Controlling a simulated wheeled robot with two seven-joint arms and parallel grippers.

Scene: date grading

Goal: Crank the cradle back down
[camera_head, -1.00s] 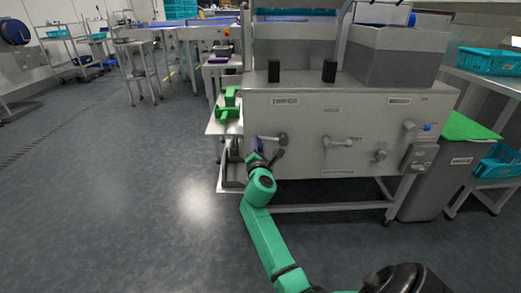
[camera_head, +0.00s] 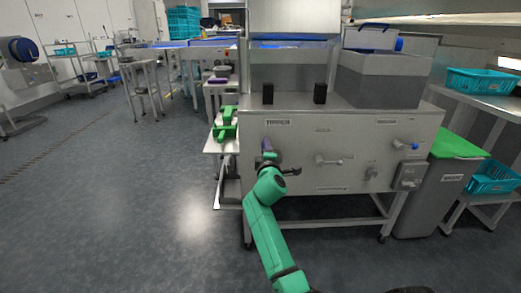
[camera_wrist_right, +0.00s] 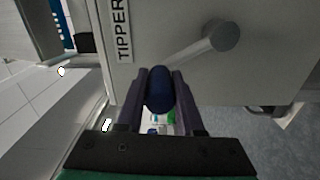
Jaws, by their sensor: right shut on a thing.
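The tipper's crank shows in the right wrist view as a grey arm (camera_wrist_right: 195,48) running from a round hub (camera_wrist_right: 222,35) to a dark blue handle (camera_wrist_right: 160,90). My right gripper (camera_wrist_right: 160,92) is shut on that handle, with one finger on each side. In the head view my right gripper (camera_head: 267,157) is at the left end of the steel machine's front panel (camera_head: 300,175), below the "TIPPER" label (camera_head: 277,122). The handle is up and left of the hub there, and the gripper partly hides the crank. I cannot clearly pick out the cradle. My left gripper is not in view.
Other controls (camera_head: 330,160) stick out of the panel to the right, including one with a blue knob (camera_head: 414,147). A side shelf with green objects (camera_head: 225,132) is at the left. A green-topped bin (camera_head: 430,190) stands at the right.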

